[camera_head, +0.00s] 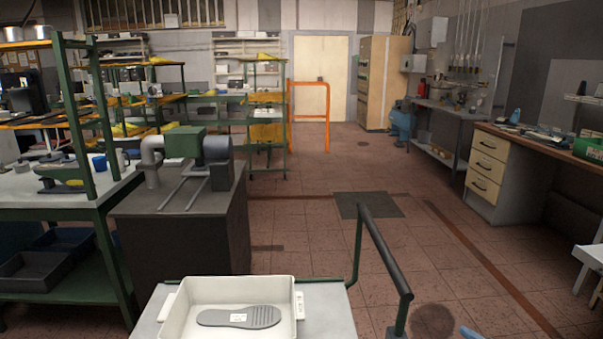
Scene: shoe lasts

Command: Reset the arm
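Neither of my arms nor grippers shows in the head view. A white tray (176,322) stands on a light-topped cart (330,312) at the bottom centre. A grey shoe sole (240,317) lies flat inside the tray. A small white label is on the sole, and another is on the tray's right side. No shoe last can be made out clearly near me.
A green-framed workbench (100,205) and a dark cabinet with a green machine (185,142) stand on the left. A drawer desk (490,165) stands right. The tiled floor between is mostly clear.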

